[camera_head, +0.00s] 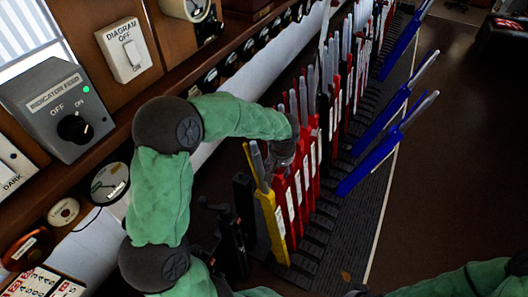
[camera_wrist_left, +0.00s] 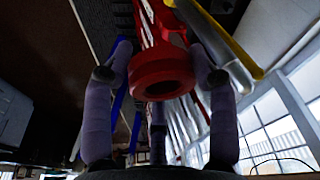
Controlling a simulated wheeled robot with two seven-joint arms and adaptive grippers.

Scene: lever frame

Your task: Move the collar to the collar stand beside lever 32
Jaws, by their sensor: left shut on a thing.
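My left gripper (camera_head: 284,150) is among the upright levers, close to the red levers (camera_head: 295,205) behind the yellow lever (camera_head: 270,215). In the left wrist view its fingers (camera_wrist_left: 160,95) are closed around a red ring-shaped collar (camera_wrist_left: 160,88), whose open end faces the camera. Red lever parts stand right behind the collar, and I cannot tell whether it is still around or touching one. In the head view the hand hides the collar. I cannot read the lever numbers or make out the collar stand. My right gripper is out of view.
Several blue levers (camera_head: 385,150) lean out to the right over the ribbed frame floor (camera_head: 345,215). A wooden shelf with dials and a grey indicator feed box (camera_head: 60,105) runs along the left.

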